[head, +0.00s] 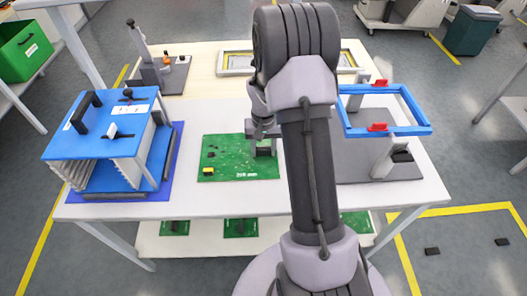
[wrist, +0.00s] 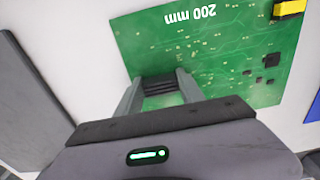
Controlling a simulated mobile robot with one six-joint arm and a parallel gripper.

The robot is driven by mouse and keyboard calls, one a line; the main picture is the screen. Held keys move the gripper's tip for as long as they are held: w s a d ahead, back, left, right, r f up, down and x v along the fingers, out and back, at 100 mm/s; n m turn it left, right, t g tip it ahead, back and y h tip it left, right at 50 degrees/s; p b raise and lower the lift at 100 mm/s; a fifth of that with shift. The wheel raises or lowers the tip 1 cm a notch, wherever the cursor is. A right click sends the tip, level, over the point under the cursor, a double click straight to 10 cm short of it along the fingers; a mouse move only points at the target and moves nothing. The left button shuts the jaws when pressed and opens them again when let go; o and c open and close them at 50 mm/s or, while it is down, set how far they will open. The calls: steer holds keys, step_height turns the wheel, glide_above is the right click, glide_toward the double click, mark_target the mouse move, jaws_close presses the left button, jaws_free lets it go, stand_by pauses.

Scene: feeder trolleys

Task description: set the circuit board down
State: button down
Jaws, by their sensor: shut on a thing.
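The green circuit board (head: 226,150) lies flat at the front middle of the white table, marked "200 mm", with a yellow part and small black parts on it. It also shows in the wrist view (wrist: 215,65). My gripper (head: 263,150) points down over the board's right part. In the wrist view, its fingers (wrist: 160,90) are shut on a dark ribbed block at the board's edge. The board looks level with the tabletop, but I cannot tell whether it touches or hangs just above. My arm hides part of the table to the right of the board.
A blue-topped rack (head: 95,135) stands left on a blue mat. A blue frame with red clips (head: 420,130) stands right on a grey base. Behind are a microscope-like stand (head: 148,70) and a yellow-edged frame (head: 238,64). More green boards (head: 240,227) lie on the shelf below.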

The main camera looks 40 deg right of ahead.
steer(key=c, duration=0.7)
jaws_free()
step_height(320, 180, up, 12)
steer(key=p, duration=0.5)
steer(key=s+a+r+t, duration=0.2)
steer(key=a+r, duration=0.7)
steer(key=r, duration=0.3)
steer(key=s+a+r+t, duration=0.1)
steer(key=s+a+r, duration=0.1)
steer(key=s+a, duration=0.3)
steer(key=s+a+r+n+t+y, duration=0.1)
steer(key=s+a+r, duration=0.2)
steer(key=s+a, duration=0.2)
steer(key=s+a+r+n+t+y, duration=0.1)
steer(key=s+a+r, duration=0.2)
steer(key=s+a, duration=0.3)
steer(key=shift+s+r+t, duration=0.1)
steer(key=shift+s+t, duration=0.3)
steer(key=shift+s, duration=0.05)
